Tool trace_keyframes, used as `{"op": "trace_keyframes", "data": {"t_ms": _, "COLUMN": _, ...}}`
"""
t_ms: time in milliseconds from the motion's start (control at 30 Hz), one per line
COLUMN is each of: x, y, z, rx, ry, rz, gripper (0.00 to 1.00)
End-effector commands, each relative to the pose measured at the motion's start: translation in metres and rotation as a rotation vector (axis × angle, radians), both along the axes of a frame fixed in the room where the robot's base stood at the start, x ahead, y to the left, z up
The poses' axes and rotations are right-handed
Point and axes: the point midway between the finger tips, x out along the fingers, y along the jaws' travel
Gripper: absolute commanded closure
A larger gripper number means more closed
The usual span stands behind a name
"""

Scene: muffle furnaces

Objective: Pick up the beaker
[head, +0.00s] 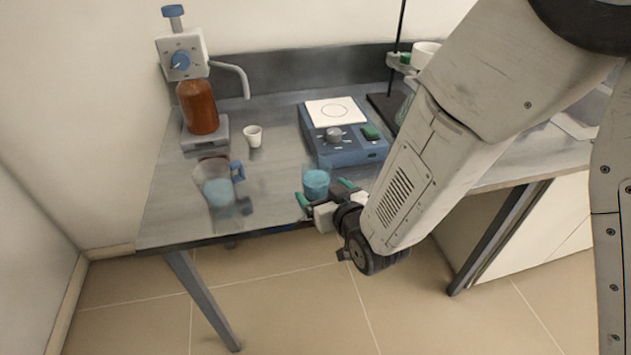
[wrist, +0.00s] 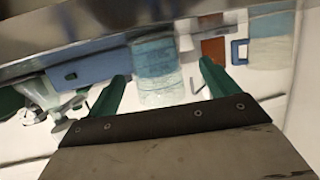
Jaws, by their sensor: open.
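The beaker (head: 316,181) is clear glass with blue liquid in it and stands upright near the front edge of the bench. It also shows in the wrist view (wrist: 157,72), upside down in that picture. My gripper (head: 322,190) has green fingers and is open at the beaker. In the wrist view, one finger is to each side of the beaker, with a visible gap on both sides. I cannot tell how deep the beaker sits between the fingers.
A clear jug (head: 217,190) with a blue handle and blue liquid stands to the left. A blue hotplate (head: 345,150) is behind the beaker. A small white cup (head: 253,137) and a brown bottle (head: 198,108) with a dispenser stand farther back. A stand (head: 398,60) is at back right.

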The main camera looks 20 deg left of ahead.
Motion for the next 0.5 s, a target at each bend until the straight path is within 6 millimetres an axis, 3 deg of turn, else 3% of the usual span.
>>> {"op": "trace_keyframes", "data": {"t_ms": 300, "x": 0.034, "y": 0.025, "z": -0.014, "rx": 0.000, "ry": 0.000, "rz": -0.001, "gripper": 0.13}}
{"op": "trace_keyframes", "data": {"t_ms": 500, "x": 0.042, "y": 0.031, "z": -0.017, "rx": -0.001, "ry": 0.001, "rz": -0.001, "gripper": 0.13}}
